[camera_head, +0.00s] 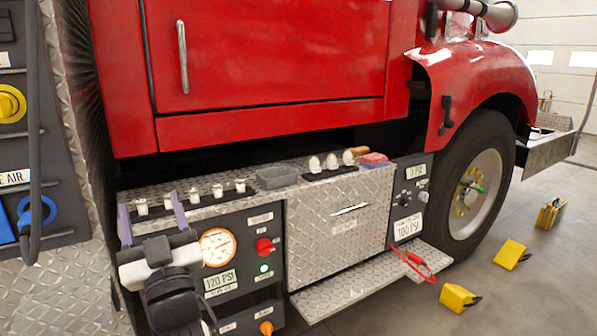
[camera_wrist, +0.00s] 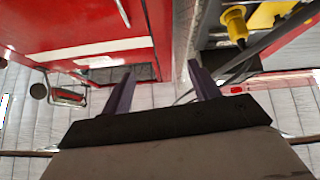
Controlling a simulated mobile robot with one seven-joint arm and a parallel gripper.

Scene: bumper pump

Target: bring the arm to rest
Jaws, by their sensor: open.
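My gripper (camera_head: 150,218) is at the lower left of the head view, its two purple fingers apart and pointing up. In the wrist view my gripper (camera_wrist: 160,88) is also open and empty, with a red panel to the left and a grey strip beyond the fingers. My arm's dark and white links show below the gripper in the head view.
Several small white fittings (camera_head: 218,191), a grey tray (camera_head: 277,177) and a red block (camera_head: 374,159) stand on the shelf. A gauge panel (camera_head: 238,255) is close right of my gripper. A red clip (camera_head: 414,264) lies on the step. Yellow chocks (camera_head: 511,255) lie on open floor.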

